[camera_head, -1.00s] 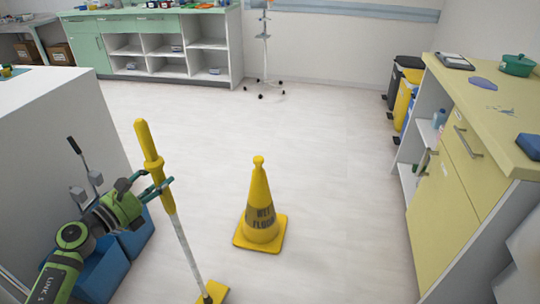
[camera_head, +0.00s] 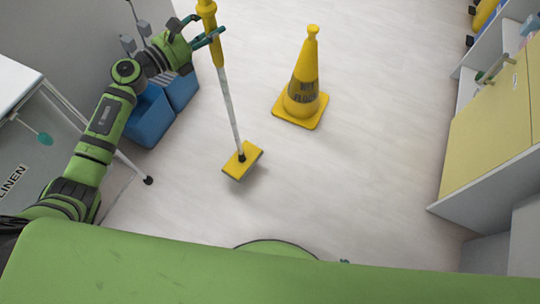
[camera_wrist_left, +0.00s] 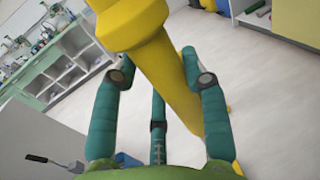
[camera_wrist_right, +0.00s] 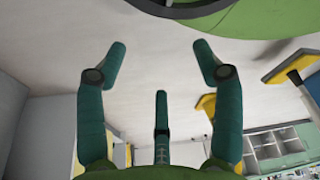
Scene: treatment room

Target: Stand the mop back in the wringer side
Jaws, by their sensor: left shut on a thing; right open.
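The mop (camera_head: 228,105) has a yellow grip, a pale shaft and a flat yellow head (camera_head: 242,160). It stands nearly upright, slightly tilted, in the head view; I cannot tell if its head touches the floor. My left gripper (camera_head: 213,37) is shut on the yellow grip, which also fills the middle of the left wrist view (camera_wrist_left: 165,65). The blue bucket (camera_head: 150,117) with grey wringer parts (camera_head: 140,48) stands left of the mop, partly behind my left arm. My right gripper (camera_wrist_right: 160,60) is open and empty in the right wrist view; the head view does not show it.
A yellow wet-floor cone (camera_head: 303,85) stands right of the mop. A linen cart (camera_head: 20,120) with a wheeled leg is at the left. A yellow-fronted cabinet (camera_head: 495,130) lines the right side. The floor between cone and cabinet is clear.

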